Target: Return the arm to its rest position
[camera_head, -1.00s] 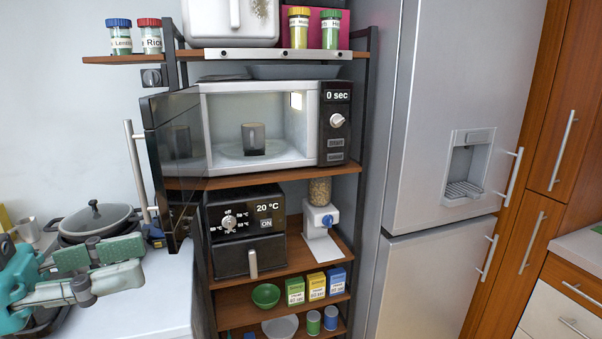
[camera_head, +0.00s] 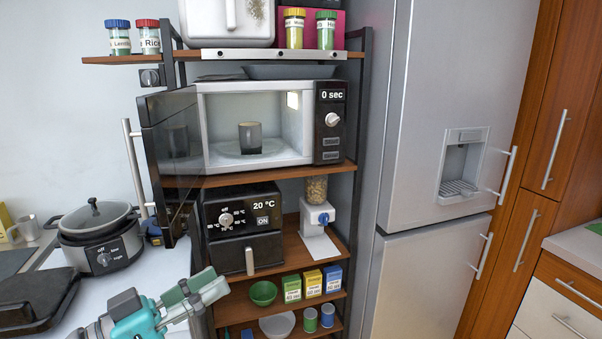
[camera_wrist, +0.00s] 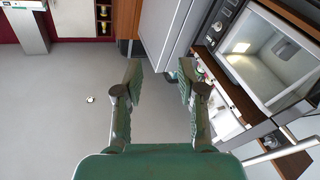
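My gripper (camera_head: 208,286) is at the lower left of the head view, in front of the counter's right end and the shelf's left post. In the wrist view my gripper (camera_wrist: 160,75) shows two green fingers spread apart with only floor between them, so it is open and empty. My teal arm (camera_head: 136,318) enters from the bottom edge of the head view; the rest of it is out of view.
The microwave (camera_head: 334,155) stands on the shelf with its door (camera_head: 172,140) swung open to the left and a dark mug (camera_head: 250,138) inside. A multicooker (camera_head: 98,252) and a black grill (camera_head: 38,296) are on the counter. A fridge (camera_head: 425,120) stands right.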

